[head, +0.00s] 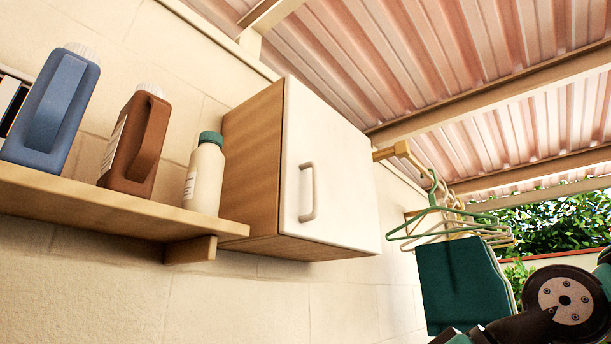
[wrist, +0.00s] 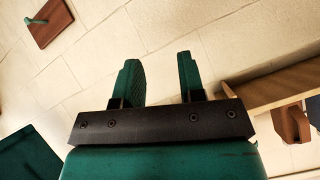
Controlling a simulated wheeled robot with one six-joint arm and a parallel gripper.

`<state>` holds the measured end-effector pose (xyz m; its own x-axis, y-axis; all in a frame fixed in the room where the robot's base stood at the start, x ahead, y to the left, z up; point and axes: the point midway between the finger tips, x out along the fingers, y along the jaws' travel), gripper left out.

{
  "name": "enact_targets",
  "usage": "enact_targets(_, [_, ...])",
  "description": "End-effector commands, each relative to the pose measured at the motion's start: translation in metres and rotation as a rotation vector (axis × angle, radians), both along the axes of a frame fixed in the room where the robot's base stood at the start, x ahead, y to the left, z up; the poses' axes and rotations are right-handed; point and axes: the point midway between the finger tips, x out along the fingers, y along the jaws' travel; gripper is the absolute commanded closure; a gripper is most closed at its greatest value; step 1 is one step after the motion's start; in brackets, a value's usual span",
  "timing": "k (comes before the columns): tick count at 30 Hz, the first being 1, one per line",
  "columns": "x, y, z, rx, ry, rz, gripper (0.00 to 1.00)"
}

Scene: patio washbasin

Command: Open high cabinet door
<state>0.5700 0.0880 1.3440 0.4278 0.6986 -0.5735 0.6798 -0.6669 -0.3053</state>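The high cabinet (head: 252,160) is a wooden box on the wall in the middle of the head view. Its white door (head: 345,170) looks closed, flush with the box. A pale vertical bar handle (head: 308,192) sits near the door's left edge. My gripper (wrist: 160,68) shows in the wrist view with two green fingers apart and nothing between them, facing the tiled wall. In the head view my arm is at the lower right, below and right of the cabinet, and the fingers are not clearly visible there. I cannot make out the door or handle in the wrist view.
A wooden shelf (head: 110,208) left of the cabinet holds a blue jug (head: 50,110), a brown jug (head: 135,145) and a cream bottle (head: 205,175). Hangers (head: 440,215) and a green cloth (head: 460,285) hang to its right. A brown wall plate (wrist: 50,22) shows in the wrist view.

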Motion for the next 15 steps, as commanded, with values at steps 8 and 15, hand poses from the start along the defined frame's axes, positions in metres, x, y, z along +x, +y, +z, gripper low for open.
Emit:
enact_targets(8, [0.052, -0.032, 0.235, 0.289, -0.469, 0.094, 0.64])
enact_targets(15, [0.036, -0.045, 0.295, 0.347, -0.607, 0.188, 0.64])
